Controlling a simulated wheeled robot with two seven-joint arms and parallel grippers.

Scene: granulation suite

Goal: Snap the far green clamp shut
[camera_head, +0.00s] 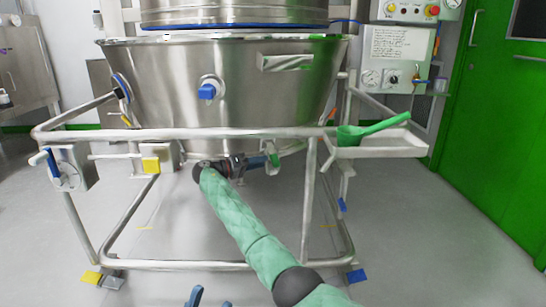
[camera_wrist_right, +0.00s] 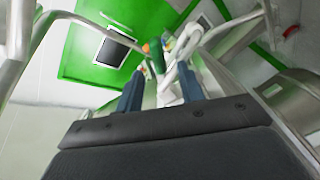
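A green clamp (camera_head: 272,159) with a pale metal part shows under the right side of the steel bowl (camera_head: 160,90). My right gripper (camera_head: 260,161) reaches in low under the bowl, its blue fingers pointing right, close beside this clamp. In the right wrist view my right gripper (camera_wrist_right: 158,74) has its two dark blue fingers apart. A narrow green piece (camera_wrist_right: 157,55) and a white looped part (camera_wrist_right: 181,62) stand beyond and between the fingertips; I cannot tell whether they touch. My left gripper (camera_head: 208,299) shows only its fingertips at the bottom edge, apart and empty.
A tubular steel frame (camera_head: 230,132) surrounds the bowl, with legs close to my right arm. A side tray (camera_head: 390,146) holds a green scoop (camera_head: 375,128). A green door (camera_head: 500,110) is at right. The floor (camera_head: 420,250) at front right is clear.

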